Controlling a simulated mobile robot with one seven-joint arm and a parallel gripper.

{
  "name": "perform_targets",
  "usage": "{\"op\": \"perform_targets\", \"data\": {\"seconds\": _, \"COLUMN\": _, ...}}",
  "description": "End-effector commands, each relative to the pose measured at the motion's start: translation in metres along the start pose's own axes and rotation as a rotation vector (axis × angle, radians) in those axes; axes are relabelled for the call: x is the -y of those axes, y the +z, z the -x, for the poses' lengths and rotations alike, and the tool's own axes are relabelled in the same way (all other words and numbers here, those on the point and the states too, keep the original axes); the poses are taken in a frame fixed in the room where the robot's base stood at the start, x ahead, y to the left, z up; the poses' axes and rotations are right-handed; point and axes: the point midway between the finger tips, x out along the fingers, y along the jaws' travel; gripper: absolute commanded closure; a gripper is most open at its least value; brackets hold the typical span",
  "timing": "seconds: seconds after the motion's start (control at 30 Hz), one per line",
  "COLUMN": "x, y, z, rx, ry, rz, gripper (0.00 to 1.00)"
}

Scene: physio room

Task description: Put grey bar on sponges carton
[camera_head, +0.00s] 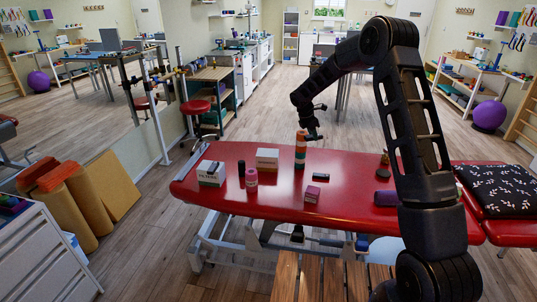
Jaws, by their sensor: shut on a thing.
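My gripper (313,128) is above the far edge of the red treatment table, small in view and partly merged with my dark arm. It is shut on a small dark bar (315,137), which looks like the grey bar, held above the table. Two pale cartons stand on the table to the left: one with a plain side and beige top (267,160), one with dark print on its front (208,179). Their labels are too small to read, so I cannot tell which is the sponges carton. The gripper is apart from both, to their right.
A patterned cushion (495,187) lies at right.

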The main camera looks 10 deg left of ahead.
Motion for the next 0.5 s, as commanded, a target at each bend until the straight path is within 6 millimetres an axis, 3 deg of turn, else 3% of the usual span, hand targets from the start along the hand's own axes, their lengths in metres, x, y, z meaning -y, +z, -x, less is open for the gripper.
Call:
{"op": "perform_targets", "data": {"seconds": 0.03, "x": -0.019, "y": -0.012, "z": 0.009, "rx": -0.001, "ry": 0.023, "rz": 0.05, "gripper": 0.94}}
{"op": "perform_targets", "data": {"seconds": 0.2, "x": -0.075, "y": -0.05, "z": 0.043, "rx": 0.001, "ry": 0.093, "rz": 0.225, "gripper": 0.94}}
{"op": "perform_targets", "data": {"seconds": 0.5, "x": -0.146, "y": -0.115, "z": 0.1, "rx": 0.015, "ry": 0.197, "rz": 0.492, "gripper": 0.94}}
